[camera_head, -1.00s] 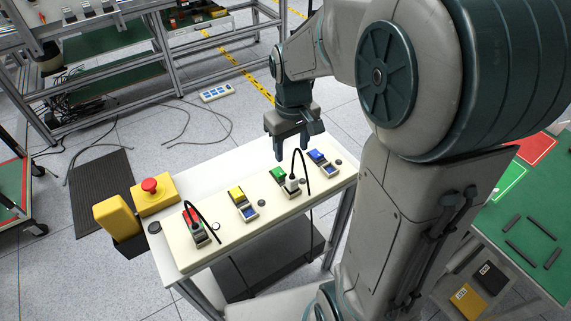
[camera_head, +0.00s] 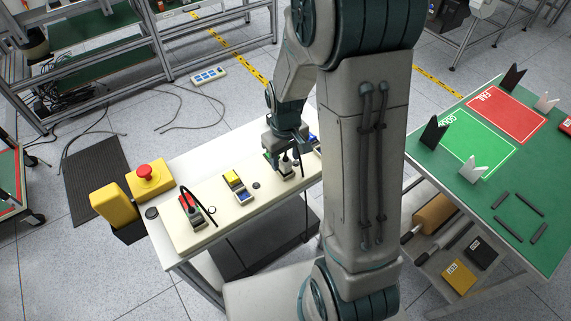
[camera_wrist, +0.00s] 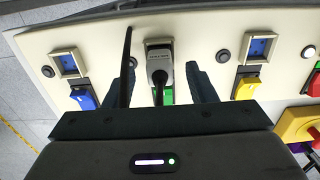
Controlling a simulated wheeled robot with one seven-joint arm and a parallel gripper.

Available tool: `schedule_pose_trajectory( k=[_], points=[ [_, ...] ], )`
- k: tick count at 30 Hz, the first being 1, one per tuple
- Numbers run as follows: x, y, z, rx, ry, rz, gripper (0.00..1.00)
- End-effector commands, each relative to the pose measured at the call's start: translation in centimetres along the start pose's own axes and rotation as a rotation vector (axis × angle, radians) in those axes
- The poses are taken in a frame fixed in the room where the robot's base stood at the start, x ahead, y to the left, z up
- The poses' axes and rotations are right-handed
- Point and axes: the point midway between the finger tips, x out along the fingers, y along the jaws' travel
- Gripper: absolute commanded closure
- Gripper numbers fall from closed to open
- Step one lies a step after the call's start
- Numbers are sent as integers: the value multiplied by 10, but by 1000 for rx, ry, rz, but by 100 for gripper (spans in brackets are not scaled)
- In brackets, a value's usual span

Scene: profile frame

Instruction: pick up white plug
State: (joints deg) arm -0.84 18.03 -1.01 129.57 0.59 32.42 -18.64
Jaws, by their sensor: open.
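The white plug (camera_wrist: 159,62) sits in the green-lidded socket (camera_wrist: 168,96) on the cream panel, and its black cable runs down between my fingers in the wrist view. In the head view the plug (camera_head: 286,168) is partly hidden by my gripper (camera_head: 284,150). My gripper (camera_wrist: 161,68) is open, with one finger on each side of the plug. Gaps show between the fingers and the plug in the wrist view. The left finger looks close to a strand of black cable.
A blue-lidded socket (camera_wrist: 83,97) and a yellow-lidded socket (camera_wrist: 247,86) flank the plug. A black plug (camera_head: 194,215) is in the red-lidded socket at left. A red emergency button (camera_head: 146,171) stands by the panel's left end. A green table (camera_head: 535,245) is at right.

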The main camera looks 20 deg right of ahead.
Motion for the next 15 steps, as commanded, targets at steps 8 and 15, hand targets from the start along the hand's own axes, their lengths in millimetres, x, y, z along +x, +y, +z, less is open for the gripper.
schedule_pose_trajectory(
  k=[8,15],
  points=[
    [22,0,0,1,-1,0,49],
    [23,0,0,1,0,0,55]
  ],
)
